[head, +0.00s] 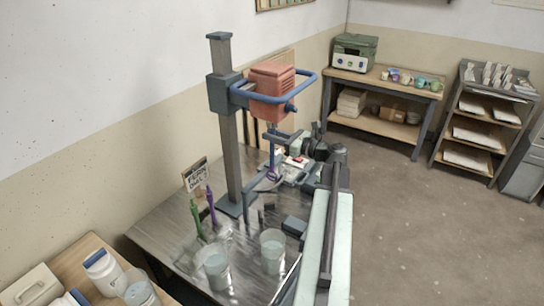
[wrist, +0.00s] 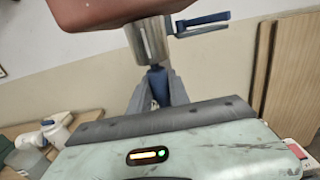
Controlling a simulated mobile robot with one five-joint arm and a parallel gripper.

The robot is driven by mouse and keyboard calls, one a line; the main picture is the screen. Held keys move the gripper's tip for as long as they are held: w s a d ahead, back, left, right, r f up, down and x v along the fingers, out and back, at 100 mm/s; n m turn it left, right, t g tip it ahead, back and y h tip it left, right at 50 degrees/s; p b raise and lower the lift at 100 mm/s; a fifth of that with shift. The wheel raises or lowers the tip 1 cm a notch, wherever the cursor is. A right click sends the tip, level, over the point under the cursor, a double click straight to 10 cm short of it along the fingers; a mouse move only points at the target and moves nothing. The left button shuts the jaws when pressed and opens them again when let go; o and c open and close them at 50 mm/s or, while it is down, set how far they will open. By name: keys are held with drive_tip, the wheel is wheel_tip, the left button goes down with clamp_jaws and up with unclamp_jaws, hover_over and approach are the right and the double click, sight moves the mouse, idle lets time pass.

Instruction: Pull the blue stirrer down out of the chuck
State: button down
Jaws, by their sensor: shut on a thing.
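The red mixer head (head: 272,90) is on a tall column stand, and its underside shows at the top of the wrist view (wrist: 105,10). Below it, the silver chuck (wrist: 148,42) points down. The blue stirrer (wrist: 157,85) is directly under the chuck, its top at the chuck's mouth; I cannot tell whether it is still seated inside. My gripper (wrist: 158,92) is shut on the stirrer's upper part, one finger on each side. In the head view the stirrer's lower shaft (head: 271,160) hangs upright, partly hidden by my arm. A blue lever (wrist: 203,20) sticks out right of the chuck.
Green (head: 196,215) and purple (head: 210,205) stirrers stand by a small sign (head: 195,174) left of the column (head: 230,150). Clear buckets (head: 272,252) stand at the metal table's (head: 160,225) front. A side table with white jars (head: 103,272) is at lower left. Floor is free at right.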

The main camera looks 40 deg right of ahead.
sight(272, 153)
drive_tip(key=shift+f, duration=0.2)
idle(0.3)
drive_tip(key=shift+f+b, duration=1.6)
drive_tip(key=shift+b, duration=0.15)
